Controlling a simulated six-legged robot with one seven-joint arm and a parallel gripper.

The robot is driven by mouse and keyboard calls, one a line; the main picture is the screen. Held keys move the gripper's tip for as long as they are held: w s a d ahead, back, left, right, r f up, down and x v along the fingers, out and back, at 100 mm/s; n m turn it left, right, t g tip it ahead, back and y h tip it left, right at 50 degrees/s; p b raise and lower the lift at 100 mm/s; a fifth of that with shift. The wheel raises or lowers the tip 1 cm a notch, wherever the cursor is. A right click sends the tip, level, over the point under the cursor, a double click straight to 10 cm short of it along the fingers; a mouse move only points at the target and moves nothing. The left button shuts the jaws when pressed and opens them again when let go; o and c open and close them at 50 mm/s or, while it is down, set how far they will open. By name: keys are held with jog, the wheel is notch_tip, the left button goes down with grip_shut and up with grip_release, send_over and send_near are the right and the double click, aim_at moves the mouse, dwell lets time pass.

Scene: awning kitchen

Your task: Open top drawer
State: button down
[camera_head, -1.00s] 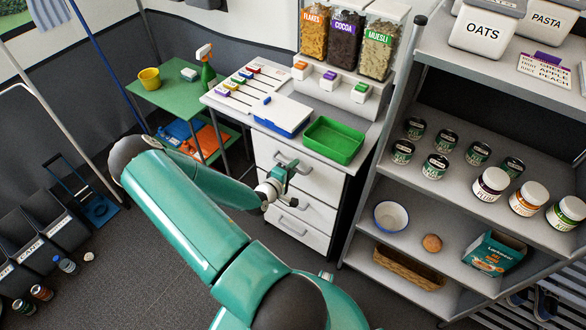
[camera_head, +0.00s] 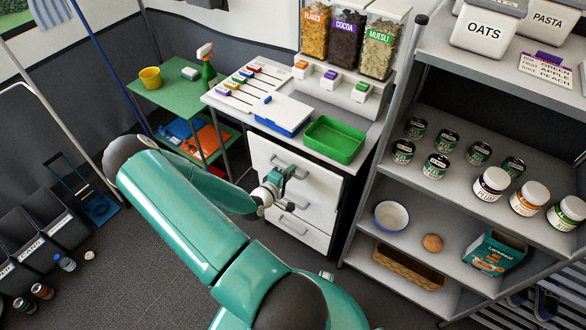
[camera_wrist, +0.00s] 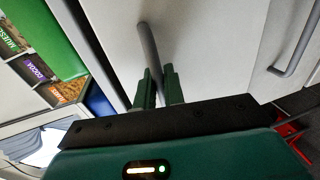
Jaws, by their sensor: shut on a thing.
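The drawer unit (camera_head: 318,230) stands under the counter in the head view. Its top drawer (camera_head: 325,184) is partly pulled out, and its front overlaps the drawer below in the picture. My gripper (camera_head: 287,172) is at the top drawer's grey bar handle (camera_head: 289,162). In the wrist view my gripper (camera_wrist: 159,75) has its two green fingers on either side of the handle (camera_wrist: 149,45), shut on it. The pale top drawer front (camera_wrist: 205,45) fills the middle of that view. The drawer's inside is hidden. Another drawer handle (camera_wrist: 296,50) shows at right.
A green tray (camera_head: 335,139) and a blue-and-white box (camera_head: 283,114) sit on the counter above. A grey shelf rack (camera_head: 365,215) stands close at right. A green side table (camera_head: 170,95) is at left. The floor (camera_head: 150,270) in front is mostly clear.

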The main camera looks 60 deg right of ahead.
jog(key=f+v, duration=0.2)
jog(key=v, duration=0.8)
jog(key=a+f+v, duration=0.1)
jog(key=f+v, duration=0.1)
jog(key=v, duration=0.8)
jog(key=shift+a, duration=0.2)
jog(key=shift+w, duration=0.1)
jog(key=c, duration=1.6)
grip_release()
jog(key=shift+f, duration=0.1)
jog(key=v, duration=1.3)
jog(key=shift+w+a, duration=0.1)
jog(key=shift+a, duration=0.25)
